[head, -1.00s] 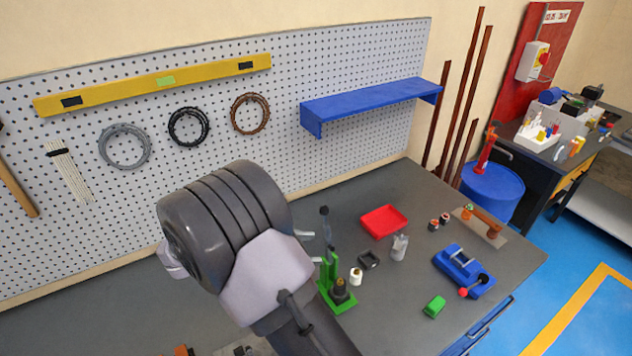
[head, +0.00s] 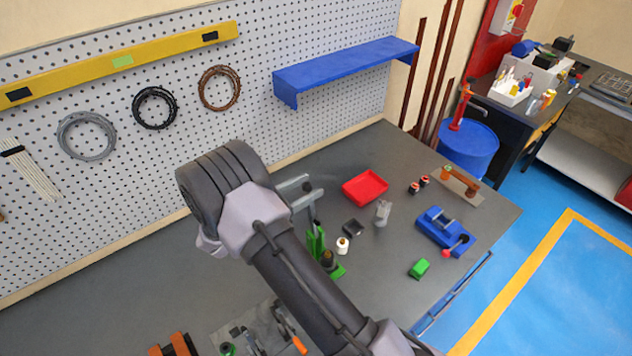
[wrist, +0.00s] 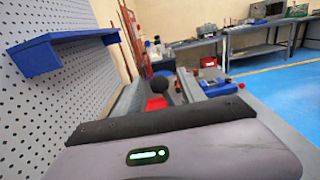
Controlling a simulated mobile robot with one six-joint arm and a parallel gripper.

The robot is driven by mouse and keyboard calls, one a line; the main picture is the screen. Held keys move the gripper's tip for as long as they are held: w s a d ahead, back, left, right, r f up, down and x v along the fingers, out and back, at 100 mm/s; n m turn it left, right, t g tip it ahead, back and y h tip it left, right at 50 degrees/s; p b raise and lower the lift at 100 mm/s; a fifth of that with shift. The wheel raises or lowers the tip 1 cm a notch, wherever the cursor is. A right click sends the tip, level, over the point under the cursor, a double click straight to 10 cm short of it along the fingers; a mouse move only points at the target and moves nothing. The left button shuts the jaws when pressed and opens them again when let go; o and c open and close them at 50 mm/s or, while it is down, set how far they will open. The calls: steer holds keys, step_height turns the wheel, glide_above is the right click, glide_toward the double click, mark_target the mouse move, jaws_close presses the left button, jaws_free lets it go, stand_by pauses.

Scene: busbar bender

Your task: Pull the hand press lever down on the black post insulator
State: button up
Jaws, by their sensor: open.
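The green hand press (head: 316,243) stands on the bench, with its lever raised and ending in a black ball knob (head: 307,187). The black post insulator (head: 327,259) sits upright at the press, low on its front side. My gripper (head: 312,188) is open, and its two pale fingers are at the height of the knob. The press body is not clear in the wrist view.
A blue shelf (head: 345,68) hangs behind on the pegboard.

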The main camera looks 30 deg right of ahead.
steer(key=d, duration=0.3)
steer(key=shift+w+d, duration=0.15)
steer(key=shift+w, duration=0.2)
jaws_close()
stand_by(1.1)
